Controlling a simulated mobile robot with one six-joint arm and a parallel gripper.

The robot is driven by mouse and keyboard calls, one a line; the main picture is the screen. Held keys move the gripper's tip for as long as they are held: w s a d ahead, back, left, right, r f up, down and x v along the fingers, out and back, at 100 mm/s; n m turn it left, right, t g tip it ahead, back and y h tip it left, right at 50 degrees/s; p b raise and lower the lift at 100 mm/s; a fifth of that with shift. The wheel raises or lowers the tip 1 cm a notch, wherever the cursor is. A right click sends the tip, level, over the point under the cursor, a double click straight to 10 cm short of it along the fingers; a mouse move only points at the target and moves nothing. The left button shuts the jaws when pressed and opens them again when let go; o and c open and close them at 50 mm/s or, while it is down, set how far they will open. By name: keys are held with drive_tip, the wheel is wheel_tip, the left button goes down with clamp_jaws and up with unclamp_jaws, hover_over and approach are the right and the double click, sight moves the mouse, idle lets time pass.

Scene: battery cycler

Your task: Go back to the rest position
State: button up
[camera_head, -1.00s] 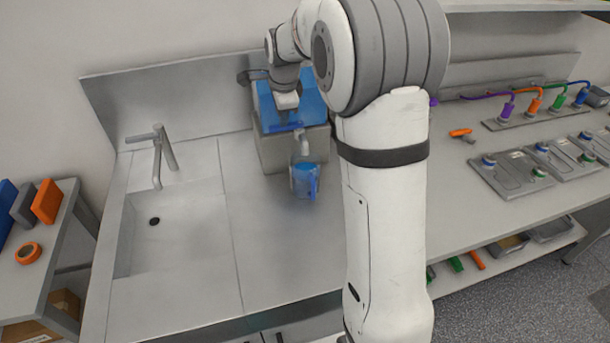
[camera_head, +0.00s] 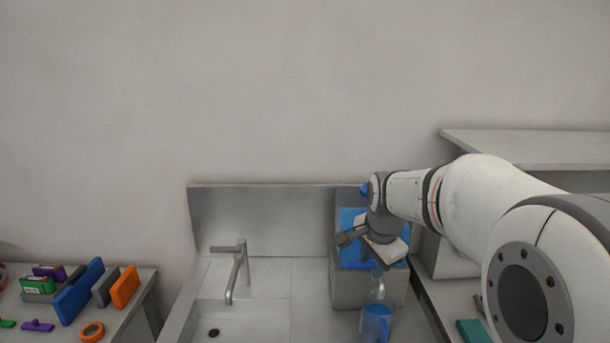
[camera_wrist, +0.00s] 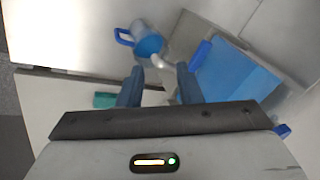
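My gripper shows in the wrist view (camera_wrist: 158,76) with its two dark fingers apart and nothing clearly held between them. In the head view my gripper (camera_head: 388,249) is at the end of my arm, in front of a blue container (camera_head: 352,224) on a grey block. A clear jug with blue contents (camera_head: 376,322) stands on the counter below it. In the wrist view the jug (camera_wrist: 149,44) lies beyond the fingers, with its blue handle to the left and a pale spout beside it. The fingertips are hidden in the head view.
A sink with a tap (camera_head: 237,272) is left of the block. A side table at far left holds several coloured items, including an orange ring (camera_head: 92,331). A shelf (camera_head: 530,148) juts from the wall at right. The wall above the sink is bare.

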drive_tip(key=s+f+n, duration=0.3)
drive_tip(key=s+n, duration=0.9)
drive_tip(key=s, duration=1.1)
drive_tip(key=shift+s+n, duration=0.3)
